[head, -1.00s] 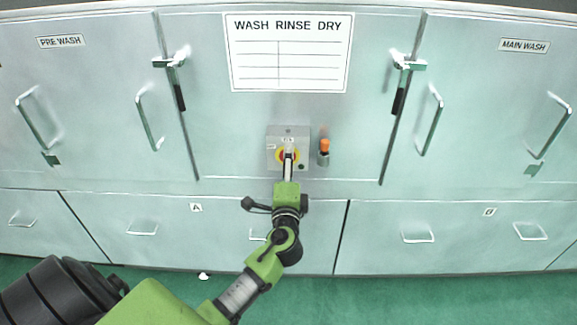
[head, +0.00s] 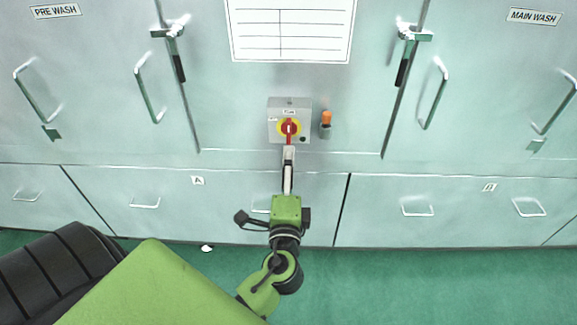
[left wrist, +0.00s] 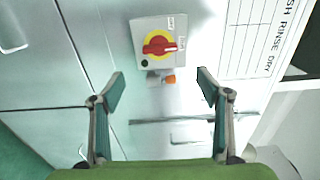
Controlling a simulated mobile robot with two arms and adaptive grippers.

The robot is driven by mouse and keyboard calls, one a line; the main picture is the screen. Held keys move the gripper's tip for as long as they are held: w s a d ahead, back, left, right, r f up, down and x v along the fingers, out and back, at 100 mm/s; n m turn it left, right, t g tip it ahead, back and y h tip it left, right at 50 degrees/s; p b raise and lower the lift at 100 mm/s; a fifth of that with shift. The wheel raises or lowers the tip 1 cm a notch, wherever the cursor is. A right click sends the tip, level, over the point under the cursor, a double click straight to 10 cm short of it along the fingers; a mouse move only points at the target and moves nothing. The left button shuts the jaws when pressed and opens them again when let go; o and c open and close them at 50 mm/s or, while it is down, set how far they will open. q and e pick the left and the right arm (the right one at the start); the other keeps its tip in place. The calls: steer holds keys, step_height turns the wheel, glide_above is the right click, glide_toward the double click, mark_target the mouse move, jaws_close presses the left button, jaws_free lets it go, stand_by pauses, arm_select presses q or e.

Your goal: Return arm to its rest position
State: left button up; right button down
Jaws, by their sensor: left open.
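My left arm reaches in from the lower left of the head view. Its gripper (head: 289,152) is just below and in front of a grey switch box with a red rotary handle on a yellow disc (head: 289,128). The handle stands upright in the head view. In the left wrist view the two fingers are spread wide and empty (left wrist: 160,88), and the switch box (left wrist: 166,24) shows beyond them, apart from the fingertips. My right gripper is in neither view.
An orange-topped beacon (head: 326,124) sits beside the switch box. Pale washer panels carry door handles (head: 150,88) and latches (head: 408,50). Drawers with handles (head: 418,208) run below. Green floor (head: 430,280) is clear at the front right.

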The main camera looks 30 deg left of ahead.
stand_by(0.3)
arm_select(q)
steer(key=s+d+f+g+h, duration=0.2)
steer(key=s+f, duration=0.1)
steer(key=f, duration=0.9)
steer(key=s+d+f+n+g+h, duration=0.1)
steer(key=s+d+f+g+h, duration=0.15)
steer(key=f, duration=1.05)
steer(key=s+d+f+g+h, duration=0.2)
steer(key=s+f+g, duration=0.1)
steer(key=f, duration=0.9)
steer(key=s+f+n+g+h, duration=0.1)
steer(key=s+f+n+g, duration=0.1)
steer(key=s+f, duration=0.5)
steer(key=s+f+n+g, duration=0.2)
steer(key=s+f, duration=0.5)
steer(key=s, duration=0.8)
steer(key=s+f+n+g+h, duration=0.1)
steer(key=s+f+n+g, duration=0.2)
steer(key=s+f, duration=0.4)
steer(key=s+n, duration=0.1)
steer(key=s, duration=0.3)
steer(key=shift+d+f+n+h, duration=0.15)
steer(key=shift+f+n+h, duration=0.05)
steer(key=shift+n+h, duration=0.15)
